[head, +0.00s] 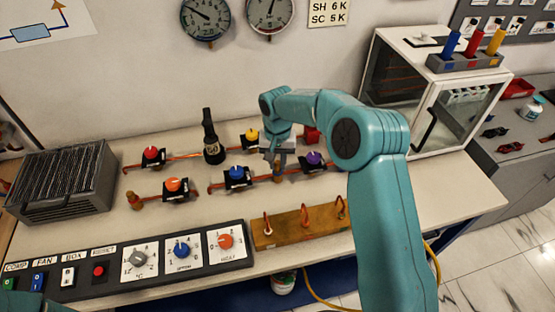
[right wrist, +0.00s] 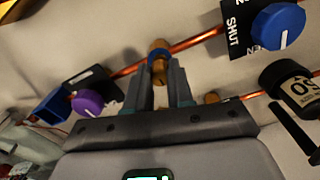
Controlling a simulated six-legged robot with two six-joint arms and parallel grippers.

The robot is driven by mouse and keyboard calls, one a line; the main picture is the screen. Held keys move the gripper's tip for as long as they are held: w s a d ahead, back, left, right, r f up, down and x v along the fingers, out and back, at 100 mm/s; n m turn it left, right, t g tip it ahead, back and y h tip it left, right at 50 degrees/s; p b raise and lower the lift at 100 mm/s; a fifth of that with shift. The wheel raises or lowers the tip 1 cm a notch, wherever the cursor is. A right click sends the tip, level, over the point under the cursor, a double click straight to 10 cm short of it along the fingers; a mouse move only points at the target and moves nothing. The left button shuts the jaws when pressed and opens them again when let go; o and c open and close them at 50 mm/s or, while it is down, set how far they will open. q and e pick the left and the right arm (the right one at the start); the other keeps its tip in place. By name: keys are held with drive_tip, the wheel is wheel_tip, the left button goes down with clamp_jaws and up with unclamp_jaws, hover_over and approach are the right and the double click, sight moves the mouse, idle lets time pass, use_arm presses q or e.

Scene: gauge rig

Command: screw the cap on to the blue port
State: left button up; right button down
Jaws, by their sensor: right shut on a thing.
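My right gripper (head: 277,164) reaches down to the copper line between the blue valve (head: 236,175) and the purple valve (head: 314,158). In the right wrist view its fingers are shut on a small brass cap (right wrist: 158,50). The cap is in line with the copper pipe; I cannot tell whether it is seated on a port there. The blue knob (right wrist: 277,26) is to the right of the fingers and the purple knob (right wrist: 88,103) to the left. My left gripper is out of view.
Yellow (head: 250,135), red (head: 152,154) and orange (head: 174,184) valves are nearby. A wooden block (head: 290,226) with copper hooks and a control panel (head: 130,262) lie in front. A glass-doored cabinet (head: 432,85) stands right.

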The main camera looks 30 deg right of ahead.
drive_tip(key=shift+f+b, duration=0.3)
drive_tip(key=shift+f, duration=0.2)
drive_tip(key=shift+f, duration=0.15)
idle(0.9)
drive_tip(key=shift+f+m+b, duration=0.1)
drive_tip(key=shift+m+b, duration=0.45)
drive_tip(key=shift+m, duration=0.25)
drive_tip(key=shift+m+b, duration=0.35)
drive_tip(key=shift+m, duration=1.45)
